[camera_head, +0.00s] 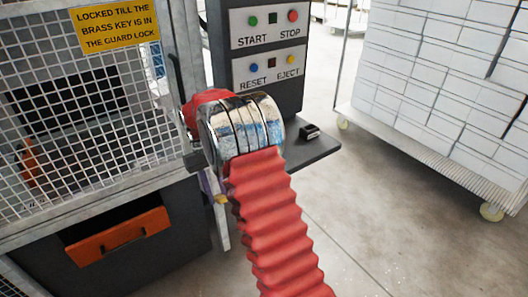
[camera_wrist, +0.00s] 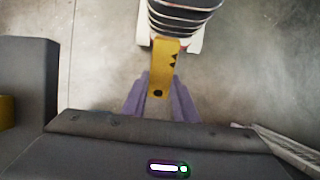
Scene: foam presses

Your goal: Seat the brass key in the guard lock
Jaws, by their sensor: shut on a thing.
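The brass key (camera_wrist: 165,65) is a flat yellow strip with a notched side and a dark hole near its lower end. My gripper (camera_wrist: 160,95) has purple fingers and is shut on the key's lower end in the wrist view. The key's other end points to the top of that view. In the head view, only a bit of my gripper (camera_head: 209,184) and a small yellow spot of the key (camera_head: 221,198) show below my arm, left of the control post's shelf. I cannot clearly make out the guard lock; my arm covers much of the area between cage and post.
A mesh cage (camera_head: 60,120) with a yellow sign (camera_head: 116,24) stands at left, above an orange handle (camera_head: 118,235). A control post (camera_head: 265,60) with buttons and a shelf (camera_head: 312,150) stands behind my arm. A loaded cart (camera_head: 435,150) is at right. Floor between is clear.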

